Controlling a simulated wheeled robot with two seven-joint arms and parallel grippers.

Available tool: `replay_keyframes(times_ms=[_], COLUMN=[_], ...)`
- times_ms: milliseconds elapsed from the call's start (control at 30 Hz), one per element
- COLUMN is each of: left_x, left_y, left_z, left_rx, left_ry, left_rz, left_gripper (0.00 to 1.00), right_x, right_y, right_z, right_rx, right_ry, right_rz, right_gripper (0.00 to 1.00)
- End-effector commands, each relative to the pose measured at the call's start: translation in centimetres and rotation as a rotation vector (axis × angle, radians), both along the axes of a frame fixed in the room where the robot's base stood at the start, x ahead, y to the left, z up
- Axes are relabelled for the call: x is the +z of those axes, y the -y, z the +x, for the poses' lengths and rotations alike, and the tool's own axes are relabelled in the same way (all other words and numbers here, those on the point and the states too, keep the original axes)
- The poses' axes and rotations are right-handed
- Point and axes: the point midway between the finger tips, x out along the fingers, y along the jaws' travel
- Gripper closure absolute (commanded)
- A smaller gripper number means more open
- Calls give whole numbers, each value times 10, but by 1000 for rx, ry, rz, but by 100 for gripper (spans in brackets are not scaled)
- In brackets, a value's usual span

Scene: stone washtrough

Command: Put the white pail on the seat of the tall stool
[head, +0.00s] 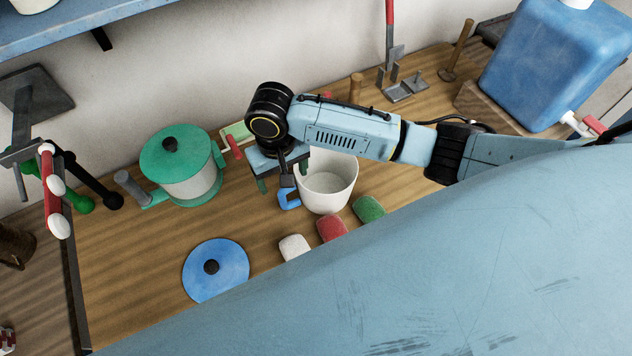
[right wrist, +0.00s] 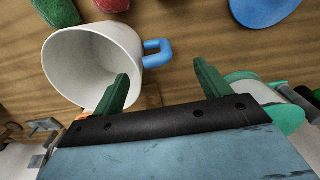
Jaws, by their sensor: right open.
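The white pail (head: 328,190) stands upright on the wooden surface, its open mouth up and its blue handle (head: 289,200) toward the left. In the right wrist view the pail (right wrist: 92,62) is at upper left, with the blue handle (right wrist: 157,54) ahead of the gap between the fingers. My right gripper (head: 283,178) is open and empty, above the pail's handle side. In the wrist view one green finger of this gripper (right wrist: 163,84) overlaps the pail's rim; I cannot tell whether they touch. My left gripper is not in view. I cannot make out a tall stool.
A green-lidded pot (head: 190,180) stands left of the pail. A blue lid (head: 216,270) lies in front. White (head: 294,247), red (head: 331,228) and green (head: 369,208) blocks lie near the pail. A blue water jug (head: 560,65) stands at the right back. Hooks line the left edge.

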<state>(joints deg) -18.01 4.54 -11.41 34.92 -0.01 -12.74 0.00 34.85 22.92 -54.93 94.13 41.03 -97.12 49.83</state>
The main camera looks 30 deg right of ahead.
Motion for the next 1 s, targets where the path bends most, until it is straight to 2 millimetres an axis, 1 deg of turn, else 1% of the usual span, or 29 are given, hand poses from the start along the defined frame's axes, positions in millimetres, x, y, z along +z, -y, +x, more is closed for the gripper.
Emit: replay_keyframes(times_ms=[33, 167, 267, 367, 400, 500, 600, 700, 900, 933, 1000], left_x=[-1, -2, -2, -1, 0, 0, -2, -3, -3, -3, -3], left_y=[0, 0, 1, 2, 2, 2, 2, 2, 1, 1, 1], left_z=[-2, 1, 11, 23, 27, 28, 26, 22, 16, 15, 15], left_rx=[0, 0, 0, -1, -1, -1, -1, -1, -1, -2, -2], left_ry=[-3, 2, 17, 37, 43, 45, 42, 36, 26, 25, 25], left_rz=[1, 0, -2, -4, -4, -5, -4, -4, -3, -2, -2], left_gripper=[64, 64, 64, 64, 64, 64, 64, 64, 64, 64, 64], right_x=[-10, -23, -28, -38, -44, -60, -73, -78, -79, -79, -79], right_y=[0, 0, 0, 3, 5, 9, 7, 7, 7, 7, 7], right_z=[0, 0, 0, 0, 0, -1, 0, 0, 0, 0, 0], right_rx=[0, 0, 0, 0, 0, 0, 1, 1, 2, 2, 2], right_ry=[-2, 0, 1, 0, -1, 0, 1, 2, 3, 3, 3], right_rz=[0, 1, 1, 0, -1, -1, 1, 1, 2, 1, 2], right_gripper=[24, 24, 24, 24, 24, 24, 24, 24, 24, 25, 35])
